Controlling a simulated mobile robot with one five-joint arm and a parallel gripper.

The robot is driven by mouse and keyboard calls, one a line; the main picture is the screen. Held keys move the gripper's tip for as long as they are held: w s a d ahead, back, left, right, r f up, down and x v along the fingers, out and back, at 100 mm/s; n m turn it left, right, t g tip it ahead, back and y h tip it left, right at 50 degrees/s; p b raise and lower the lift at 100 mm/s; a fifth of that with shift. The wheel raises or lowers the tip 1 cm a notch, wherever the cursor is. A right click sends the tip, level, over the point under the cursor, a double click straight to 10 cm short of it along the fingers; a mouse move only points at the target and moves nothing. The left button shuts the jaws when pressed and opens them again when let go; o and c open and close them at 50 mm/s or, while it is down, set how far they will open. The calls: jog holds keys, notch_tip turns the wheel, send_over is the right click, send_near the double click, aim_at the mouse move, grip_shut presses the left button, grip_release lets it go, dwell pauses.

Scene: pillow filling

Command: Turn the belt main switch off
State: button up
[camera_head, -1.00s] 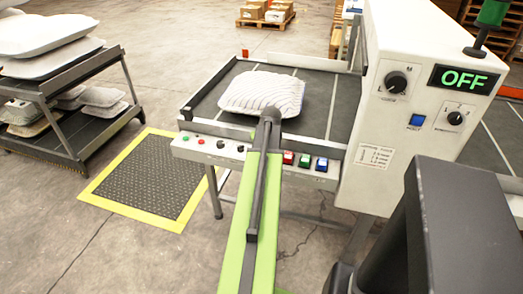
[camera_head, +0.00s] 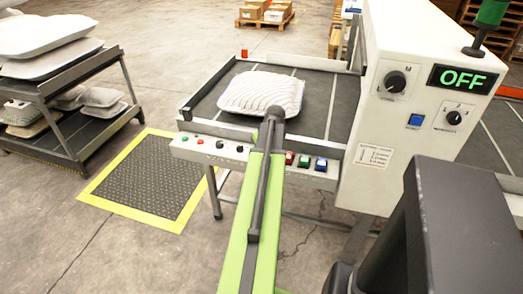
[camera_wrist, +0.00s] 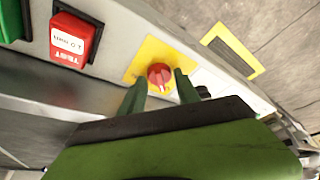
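The belt main switch appears to be the red rotary knob (camera_wrist: 160,76) on a yellow plate (camera_wrist: 182,57) in the wrist view. A pale mark shows on the knob's near side. My gripper (camera_wrist: 162,82) is at the knob, with one green finger on each side and small gaps visible beside it. It looks open; contact is not clear. In the head view my arm hides the knob and the gripper tips at the belt's front panel (camera_head: 205,147).
A red button (camera_wrist: 73,40) and a green button sit left of the knob in the wrist view. A white pillow (camera_head: 262,94) lies on the belt table (camera_head: 318,95). The control box (camera_head: 385,125) at right has a display (camera_head: 463,79) reading OFF. A pillow rack (camera_head: 95,140) stands left.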

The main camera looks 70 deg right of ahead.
jog(key=shift+o, duration=1.3)
jog(key=p+v, duration=1.6)
jog(key=v, duration=0.1)
jog(key=shift+a+r, duration=0.1)
jog(key=shift+a, duration=0.05)
